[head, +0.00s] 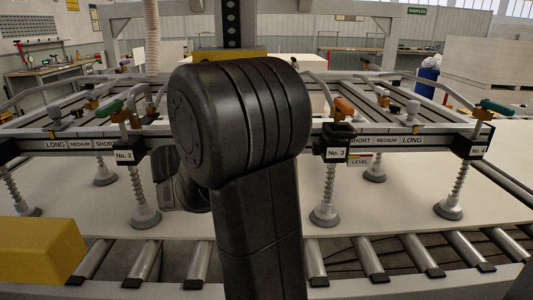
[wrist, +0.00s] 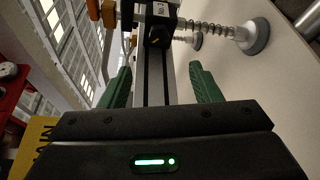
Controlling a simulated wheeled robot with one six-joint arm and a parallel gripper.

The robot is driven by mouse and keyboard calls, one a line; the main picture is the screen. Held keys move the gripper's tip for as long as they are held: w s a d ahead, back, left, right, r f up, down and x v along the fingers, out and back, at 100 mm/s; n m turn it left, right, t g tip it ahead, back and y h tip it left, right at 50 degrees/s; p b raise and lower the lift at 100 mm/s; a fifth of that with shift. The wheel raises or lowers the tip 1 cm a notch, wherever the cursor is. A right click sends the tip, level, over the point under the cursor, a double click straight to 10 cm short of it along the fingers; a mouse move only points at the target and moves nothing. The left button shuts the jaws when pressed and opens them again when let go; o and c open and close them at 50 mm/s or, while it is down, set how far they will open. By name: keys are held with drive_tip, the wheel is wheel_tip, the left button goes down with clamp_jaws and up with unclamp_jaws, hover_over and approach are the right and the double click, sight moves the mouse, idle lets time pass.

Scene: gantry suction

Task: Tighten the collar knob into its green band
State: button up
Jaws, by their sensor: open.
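A black collar marked No. 3 (head: 336,155) sits on the grey rail (head: 385,141), with a dark knob-like block (head: 338,131) on its top. In the wrist view a black collar (wrist: 158,22) with a small white label sits at the far end of the rail (wrist: 154,80).
Suction cups on springs (head: 325,214) hang below the rail over a pale sheet (head: 270,225) on rollers (head: 367,258). Other collars, No. 2 (head: 125,156) and No. 4 (head: 478,151), sit along the rail. A yellow block (head: 38,250) is at front left.

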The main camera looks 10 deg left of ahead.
sight(313, 149)
drive_tip(key=w+d+n+p, duration=0.1)
drive_tip(key=w+d+p, duration=0.1)
drive_tip(key=d+p, duration=0.1)
drive_tip(key=w+d+n+g+p, duration=0.1)
drive_tip(key=w+d+p, duration=0.2)
drive_tip(key=d+p, duration=0.1)
drive_tip(key=w+d+f+n+p, duration=0.1)
drive_tip(key=w+d+p, duration=0.1)
drive_tip(key=d+p, duration=0.1)
drive_tip(key=shift+w+d+y, duration=0.2)
drive_tip(key=shift+d+y, duration=0.1)
drive_tip(key=shift+d, duration=0.45)
drive_tip(key=c, duration=1)
